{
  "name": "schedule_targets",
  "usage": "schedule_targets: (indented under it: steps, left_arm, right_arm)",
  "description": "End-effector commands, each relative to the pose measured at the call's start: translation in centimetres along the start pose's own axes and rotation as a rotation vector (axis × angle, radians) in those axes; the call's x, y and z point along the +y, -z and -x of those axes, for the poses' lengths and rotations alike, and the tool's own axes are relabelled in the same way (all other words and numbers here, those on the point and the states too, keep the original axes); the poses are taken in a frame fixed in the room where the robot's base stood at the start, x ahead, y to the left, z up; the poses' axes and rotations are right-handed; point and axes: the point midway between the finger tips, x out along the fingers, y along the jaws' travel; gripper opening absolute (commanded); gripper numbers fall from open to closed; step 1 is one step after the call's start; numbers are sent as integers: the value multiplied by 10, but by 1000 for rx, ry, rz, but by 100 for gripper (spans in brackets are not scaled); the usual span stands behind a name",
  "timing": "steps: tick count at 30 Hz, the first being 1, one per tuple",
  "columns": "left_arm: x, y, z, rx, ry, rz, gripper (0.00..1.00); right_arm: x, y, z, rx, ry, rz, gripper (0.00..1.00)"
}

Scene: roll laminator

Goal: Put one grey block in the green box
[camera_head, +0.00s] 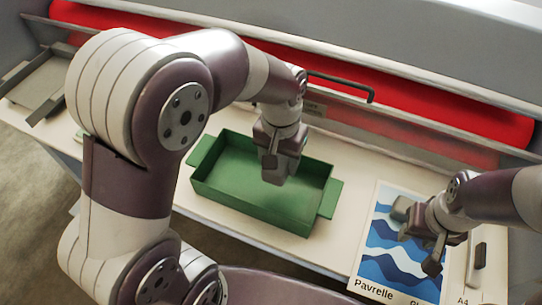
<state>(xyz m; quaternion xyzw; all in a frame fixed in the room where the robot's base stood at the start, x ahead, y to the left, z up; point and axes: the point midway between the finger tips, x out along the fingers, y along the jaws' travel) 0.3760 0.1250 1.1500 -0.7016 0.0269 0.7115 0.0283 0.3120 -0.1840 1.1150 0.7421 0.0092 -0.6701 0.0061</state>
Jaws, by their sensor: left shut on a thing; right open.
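The green box (215,185) sits on the pale table, open at the top, with a flat handle at each end. My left gripper (279,168) is over the right half of the box, pointing down. It is shut on a grey block, which is hard to tell apart from the grey fingers. I cannot tell whether the block touches the box floor. My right gripper (416,238) is open, low over the blue and white poster (395,262) to the right of the box.
A red roller (430,105) runs along the machine behind the table, with a dark bar handle (345,84) in front of it. A grey tray (40,85) stands at the far left. The table's front edge runs close below the box.

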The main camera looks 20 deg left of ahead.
Motion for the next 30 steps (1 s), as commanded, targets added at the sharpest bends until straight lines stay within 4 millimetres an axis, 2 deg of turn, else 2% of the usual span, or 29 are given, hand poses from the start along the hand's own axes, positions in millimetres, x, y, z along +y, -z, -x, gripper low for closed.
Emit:
schedule_targets:
  steps: [4, 9, 13, 17, 24, 30]
  left_arm:
    - [-30, 4, -13, -5, 1, 7, 3]
    - [-78, 11, -42, -5, 0, 7, 3]
    - [-103, 16, -59, -3, 0, 5, 3]
    - [-112, 17, -69, -1, 0, 1, 3]
    - [-113, 17, -105, -2, 0, -1, 3]
    - [-112, 18, -108, 0, 1, 0, 3]
  right_arm:
    - [0, 1, 12, 0, 0, 0, 43]
    - [0, 2, 25, 0, 0, 0, 43]
    - [0, 3, 31, 0, 0, 0, 43]
    - [0, 4, 33, 0, 0, 0, 43]
    - [0, 5, 45, 0, 0, 0, 43]
    - [0, 5, 43, 0, 0, 0, 43]
